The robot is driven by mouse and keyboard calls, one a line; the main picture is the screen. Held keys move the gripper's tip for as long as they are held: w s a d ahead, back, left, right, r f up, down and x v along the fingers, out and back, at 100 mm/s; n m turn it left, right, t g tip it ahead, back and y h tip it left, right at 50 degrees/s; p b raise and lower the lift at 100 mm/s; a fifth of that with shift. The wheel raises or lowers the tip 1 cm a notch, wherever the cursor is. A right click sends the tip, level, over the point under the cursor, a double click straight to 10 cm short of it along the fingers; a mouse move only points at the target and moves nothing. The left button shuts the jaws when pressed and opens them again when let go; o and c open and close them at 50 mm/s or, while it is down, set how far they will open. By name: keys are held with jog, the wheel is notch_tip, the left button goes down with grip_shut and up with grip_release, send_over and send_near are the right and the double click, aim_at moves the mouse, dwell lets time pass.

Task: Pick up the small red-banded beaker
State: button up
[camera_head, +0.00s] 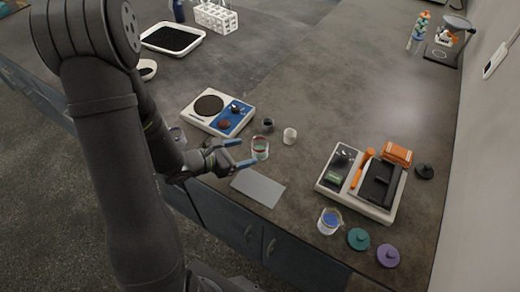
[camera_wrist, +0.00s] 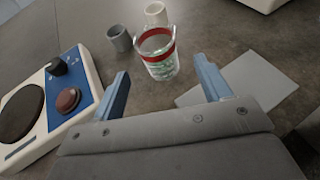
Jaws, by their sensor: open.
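The small red-banded beaker (camera_wrist: 158,58) is clear glass with a red band near its rim and green and white bits inside. It stands upright on the counter. In the head view the beaker (camera_head: 260,148) is just beyond the fingertips. My gripper (camera_head: 238,154) is open and empty. In the wrist view its two blue fingers (camera_wrist: 163,85) are spread to either side, with the beaker ahead of the gap between them and apart from both.
A dark grey cup (camera_wrist: 119,39) and a white cup (camera_wrist: 156,14) stand close behind the beaker. A blue-and-white device (camera_head: 218,112) is at its left. A flat grey plate (camera_head: 258,188) lies in front.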

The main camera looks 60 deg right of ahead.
aim_at(254, 148)
jog(key=shift+x, duration=3.95)
jog(key=shift+w+r, duration=0.1)
jog(key=c, duration=1.1)
